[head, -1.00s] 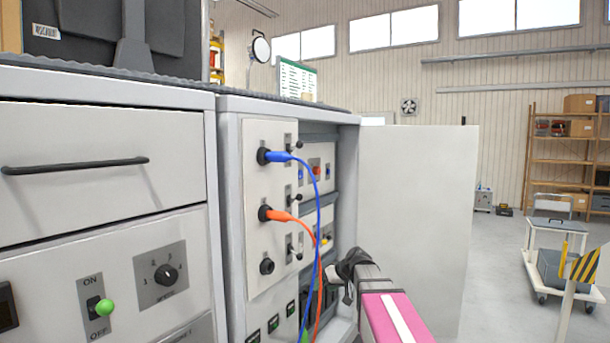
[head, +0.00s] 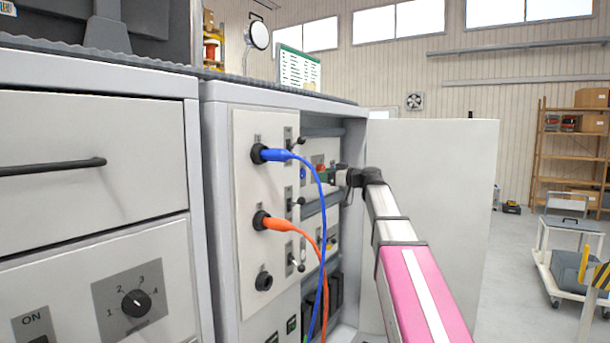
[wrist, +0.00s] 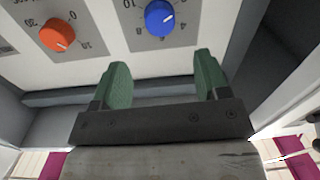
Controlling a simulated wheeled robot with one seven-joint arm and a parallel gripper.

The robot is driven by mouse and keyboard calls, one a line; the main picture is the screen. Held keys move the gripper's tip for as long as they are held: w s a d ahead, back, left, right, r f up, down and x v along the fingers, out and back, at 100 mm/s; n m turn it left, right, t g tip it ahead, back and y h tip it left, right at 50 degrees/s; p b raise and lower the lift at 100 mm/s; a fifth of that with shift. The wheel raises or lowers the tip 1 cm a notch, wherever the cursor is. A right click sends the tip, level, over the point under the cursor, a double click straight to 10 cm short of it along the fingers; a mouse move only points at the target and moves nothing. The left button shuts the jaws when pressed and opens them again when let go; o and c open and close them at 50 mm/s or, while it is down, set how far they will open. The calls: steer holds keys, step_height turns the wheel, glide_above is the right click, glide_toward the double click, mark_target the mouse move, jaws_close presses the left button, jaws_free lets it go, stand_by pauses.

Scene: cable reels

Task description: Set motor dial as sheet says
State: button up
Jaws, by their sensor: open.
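In the wrist view an orange dial (wrist: 57,36) and a blue dial (wrist: 159,18) sit on a pale panel with printed scales. The blue dial's white pointer is tilted toward the upper right. I cannot read which one is the motor dial. My gripper (wrist: 164,80) is open and empty, its green fingers apart and just short of the panel, below the blue dial in the picture. In the head view my gripper (head: 325,176) is inside the open cabinet at the upper panel. The sheet (head: 298,68), with a green header, stands on the cabinet top; its text is too small to read.
Left of the gripper, a blue plug (head: 275,155) and an orange plug (head: 275,223) trail hanging cables. The open cabinet door (head: 440,200) stands to the right. A black selector dial (head: 136,303) marked 1 to 4 is on the left cabinet. A trolley (head: 570,245) stands far right.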

mark_target(304, 173)
steer(key=x, duration=0.9)
steer(key=shift+w, duration=0.1)
steer(key=c, duration=0.9)
